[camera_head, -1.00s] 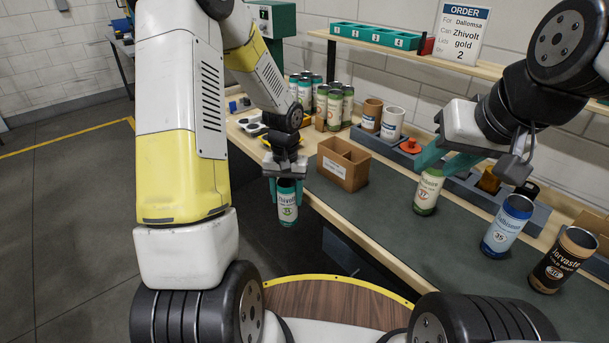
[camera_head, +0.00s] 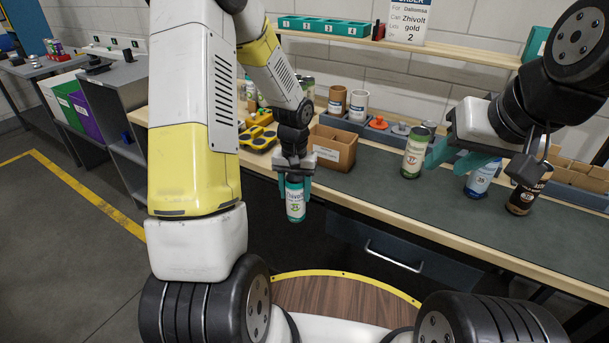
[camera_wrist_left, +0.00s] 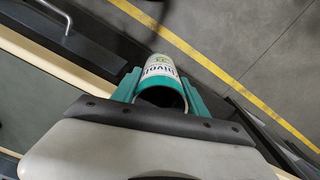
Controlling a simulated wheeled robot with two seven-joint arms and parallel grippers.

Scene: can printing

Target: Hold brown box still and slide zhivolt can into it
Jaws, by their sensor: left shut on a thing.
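The zhivolt can (camera_head: 295,203), white with teal bands, hangs upright in my left gripper (camera_head: 297,188), in front of the bench's front edge. The left wrist view shows the same can (camera_wrist_left: 163,72) between the teal fingers (camera_wrist_left: 160,95), with floor beyond it. The open-topped brown box (camera_head: 337,155) stands on the bench just behind and right of that gripper, apart from it. I see no can in it. My right gripper (camera_head: 457,158) is open and empty over the bench, right of the box, with its fingers beside a green-and-white can (camera_head: 414,155).
A blue can (camera_head: 482,178) and a black can (camera_head: 522,198) stand right of the right gripper. A grey rack (camera_head: 372,128) with cups and an orange knob lies behind. A yellow tray (camera_head: 258,138) is left of the box. The bench mat (camera_head: 375,185) is bare before the box.

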